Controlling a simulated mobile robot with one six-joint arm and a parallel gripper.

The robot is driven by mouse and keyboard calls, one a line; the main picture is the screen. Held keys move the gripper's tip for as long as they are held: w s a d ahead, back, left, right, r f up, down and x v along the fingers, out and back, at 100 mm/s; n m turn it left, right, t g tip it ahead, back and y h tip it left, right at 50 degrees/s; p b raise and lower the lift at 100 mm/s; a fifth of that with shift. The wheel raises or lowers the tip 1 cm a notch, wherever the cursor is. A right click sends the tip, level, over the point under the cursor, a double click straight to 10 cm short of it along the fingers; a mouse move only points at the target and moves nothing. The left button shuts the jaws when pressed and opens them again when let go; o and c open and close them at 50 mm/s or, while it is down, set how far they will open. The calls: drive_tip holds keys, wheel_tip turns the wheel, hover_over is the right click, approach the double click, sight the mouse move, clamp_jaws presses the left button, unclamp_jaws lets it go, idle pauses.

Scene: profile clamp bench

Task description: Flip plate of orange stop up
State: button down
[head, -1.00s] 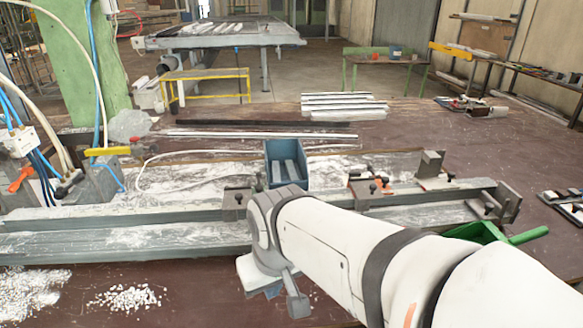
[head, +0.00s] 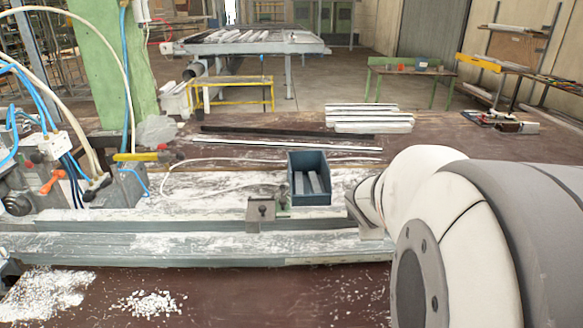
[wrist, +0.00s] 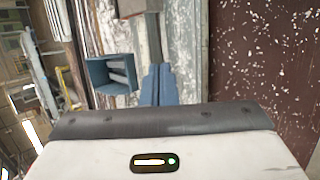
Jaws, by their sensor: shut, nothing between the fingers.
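The orange stop does not show in the head view now; my arm covers the right part of the rail where it stood. I cannot make it out in the wrist view either, so the state of its plate cannot be seen. My gripper (wrist: 158,70) shows in the wrist view as two blue fingers, shut with nothing between them, over the pale dusty bench rail. In the head view the fingers are hidden by my arm. A grey stop block (head: 262,214) stands on the rail (head: 150,243), left of my arm.
A blue bin (head: 293,178) with grey strips stands behind the rail; it also shows left of my fingers in the wrist view (wrist: 97,78). White chips (head: 148,303) lie on the brown table in front. Hoses and a clamp unit (head: 100,185) are at the left.

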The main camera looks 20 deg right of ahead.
drive_tip(key=s+d+f+n+t+y, duration=0.1)
drive_tip(key=d+f+n, duration=0.1)
drive_tip(key=d+n, duration=0.5)
drive_tip(key=s+d+f+n+t+y+p, duration=0.1)
drive_tip(key=d+f+n+t, duration=0.1)
drive_tip(key=d+n, duration=0.6)
drive_tip(key=f+n, duration=0.1)
drive_tip(key=n, duration=0.3)
drive_tip(key=shift+s, duration=0.3)
drive_tip(key=shift+w+d, duration=0.1)
drive_tip(key=x, duration=1)
